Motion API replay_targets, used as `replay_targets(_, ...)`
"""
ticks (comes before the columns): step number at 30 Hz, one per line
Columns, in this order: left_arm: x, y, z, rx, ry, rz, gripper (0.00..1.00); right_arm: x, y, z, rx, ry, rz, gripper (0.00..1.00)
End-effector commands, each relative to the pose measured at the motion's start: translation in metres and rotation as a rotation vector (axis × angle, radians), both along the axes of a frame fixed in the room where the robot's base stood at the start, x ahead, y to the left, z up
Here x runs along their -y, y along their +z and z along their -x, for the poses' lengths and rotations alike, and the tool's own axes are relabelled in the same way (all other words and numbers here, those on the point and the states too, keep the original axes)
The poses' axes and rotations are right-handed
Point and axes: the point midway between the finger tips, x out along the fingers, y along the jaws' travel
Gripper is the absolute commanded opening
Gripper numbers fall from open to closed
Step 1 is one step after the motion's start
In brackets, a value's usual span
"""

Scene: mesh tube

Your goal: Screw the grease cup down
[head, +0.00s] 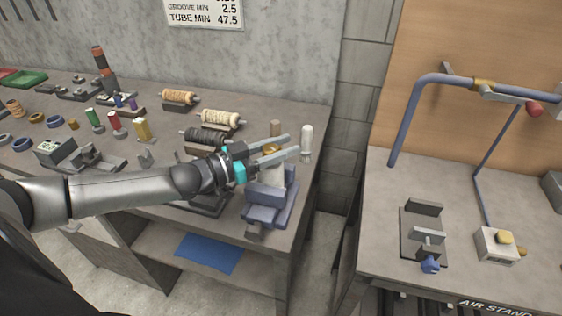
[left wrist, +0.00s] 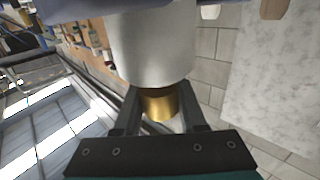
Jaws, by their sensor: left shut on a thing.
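The grease cup (left wrist: 160,103) is a small brass-gold cylinder. In the left wrist view it sits between my left gripper's fingers (left wrist: 161,108), against the end of a wide pale grey cylindrical body (left wrist: 152,48). In the head view the brass cup (head: 271,149) shows between the two long grey fingers of my left gripper (head: 291,146), above the blue-grey vise (head: 270,208) at the bench's right corner. The gripper is shut on the cup. The fingers partly hide the cup and the body under it. My right gripper is not in view.
A white-topped handle (head: 307,140) and a tan post (head: 276,130) stand close behind the fingers. Thread spools (head: 221,118) and small coloured bobbins crowd the bench to the left. A floor gap separates it from the right bench (head: 380,215), with its blue pipe (head: 405,120).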

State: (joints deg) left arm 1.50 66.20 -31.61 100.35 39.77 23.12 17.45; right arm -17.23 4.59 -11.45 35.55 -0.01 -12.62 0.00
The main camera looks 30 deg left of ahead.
Motion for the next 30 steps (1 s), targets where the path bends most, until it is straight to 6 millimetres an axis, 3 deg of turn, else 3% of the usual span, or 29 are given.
replay_targets(1,0.000,-0.005,-0.001,0.006,-0.034,-0.009,0.00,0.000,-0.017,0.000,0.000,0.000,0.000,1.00)
replay_targets(9,0.004,-0.003,0.002,0.008,-0.214,-0.005,0.00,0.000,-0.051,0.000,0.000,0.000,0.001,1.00)
replay_targets(30,0.014,0.001,0.015,0.004,-0.750,0.003,0.00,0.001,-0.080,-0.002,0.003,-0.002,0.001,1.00)
